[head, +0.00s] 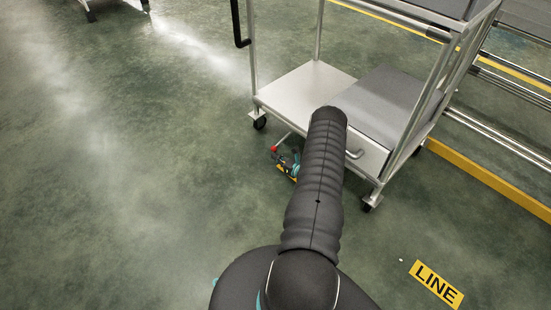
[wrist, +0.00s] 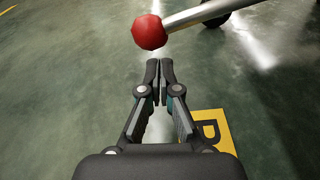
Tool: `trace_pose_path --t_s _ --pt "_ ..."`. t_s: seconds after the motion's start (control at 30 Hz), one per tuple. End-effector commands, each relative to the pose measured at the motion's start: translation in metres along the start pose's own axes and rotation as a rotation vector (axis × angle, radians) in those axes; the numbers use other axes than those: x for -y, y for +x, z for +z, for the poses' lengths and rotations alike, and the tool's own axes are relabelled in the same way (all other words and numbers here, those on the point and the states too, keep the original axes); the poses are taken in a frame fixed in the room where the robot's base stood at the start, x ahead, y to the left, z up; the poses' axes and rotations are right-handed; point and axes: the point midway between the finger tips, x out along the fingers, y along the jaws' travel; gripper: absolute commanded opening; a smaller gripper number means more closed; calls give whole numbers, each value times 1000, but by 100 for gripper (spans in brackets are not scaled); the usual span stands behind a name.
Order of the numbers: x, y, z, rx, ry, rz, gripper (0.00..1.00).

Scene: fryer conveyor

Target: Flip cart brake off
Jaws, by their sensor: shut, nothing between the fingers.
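The cart (head: 305,83) stands at the upper right of the head view, on small black casters. Its brake lever is a thin metal rod (wrist: 197,15) ending in a red ball knob (wrist: 149,32). In the head view the red knob (head: 274,149) shows low beside the cart's near side. My gripper (wrist: 159,66) is shut and empty, its fingertips just below the knob in the wrist view, with a small gap visible between them. In the head view my gripper is mostly hidden behind my arm. The rod's far end is out of the wrist view.
A yellow rail (head: 490,180) and conveyor frame lie to the right. A yellow LINE sign (head: 436,285) is on the floor. Open green floor lies to the left.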

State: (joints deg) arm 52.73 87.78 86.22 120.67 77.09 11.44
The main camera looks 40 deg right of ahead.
Motion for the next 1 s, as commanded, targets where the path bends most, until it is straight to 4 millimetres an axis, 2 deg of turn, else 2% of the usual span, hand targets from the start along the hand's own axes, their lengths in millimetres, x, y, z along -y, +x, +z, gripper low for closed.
trace_pose_path --t_s 0.03,0.13,0.7,0.87,1.0 --pt "-2 -2 10 -1 1 3 0" --pt "-3 -3 16 -2 1 5 0" --pt "-1 -4 18 -1 15 4 0" --pt "-8 -2 24 -1 70 21 0" --pt "-24 4 34 -5 152 56 0"
